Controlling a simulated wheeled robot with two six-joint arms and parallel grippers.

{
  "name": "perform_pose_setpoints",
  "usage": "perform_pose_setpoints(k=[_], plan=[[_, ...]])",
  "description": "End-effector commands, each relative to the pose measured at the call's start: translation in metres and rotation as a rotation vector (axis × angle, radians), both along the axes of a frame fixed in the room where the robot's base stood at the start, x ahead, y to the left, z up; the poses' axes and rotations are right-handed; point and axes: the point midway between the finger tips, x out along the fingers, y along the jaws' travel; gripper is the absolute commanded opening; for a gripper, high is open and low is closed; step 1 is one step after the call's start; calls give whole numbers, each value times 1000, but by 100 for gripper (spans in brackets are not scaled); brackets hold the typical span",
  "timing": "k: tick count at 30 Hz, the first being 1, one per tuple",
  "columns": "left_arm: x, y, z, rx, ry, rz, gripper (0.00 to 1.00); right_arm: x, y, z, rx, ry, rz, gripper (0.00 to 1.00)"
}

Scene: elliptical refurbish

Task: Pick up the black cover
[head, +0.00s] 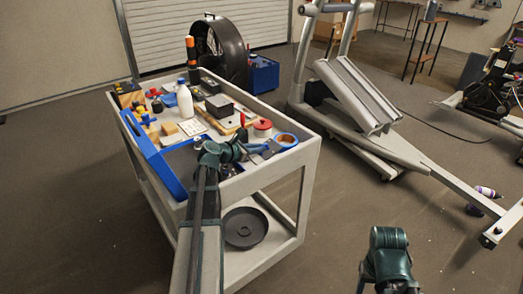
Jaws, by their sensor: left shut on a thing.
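A round black disc-like cover (245,227) lies flat on the cart's lower shelf, below the front right corner of the top tray. My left gripper (256,148) is over the front of the top tray, well above that disc and apart from it. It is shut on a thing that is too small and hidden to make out. My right gripper (390,245) is low at the bottom right, over the floor, and its fingers cannot be made out. A larger black round housing (222,50) stands upright behind the cart.
A blue crate (264,74) stands behind. The elliptical frame (395,145) is at the right. Floor between is clear.

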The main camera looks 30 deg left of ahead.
Motion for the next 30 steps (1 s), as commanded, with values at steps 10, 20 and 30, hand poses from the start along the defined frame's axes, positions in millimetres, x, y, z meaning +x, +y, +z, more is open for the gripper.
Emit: perform_pose_setpoints(k=[10, 20, 30], plan=[[0, 0, 23, 0, 0, 0, 0, 0, 0, 23, 0, 0, 0, 54], [0, 0, 74, 0, 0, 0, 0, 0, 0, 74, 0, 0, 0, 54], [0, 0, 101, 0, 0, 0, 0, 0, 0, 101, 0, 0, -1, 54]])
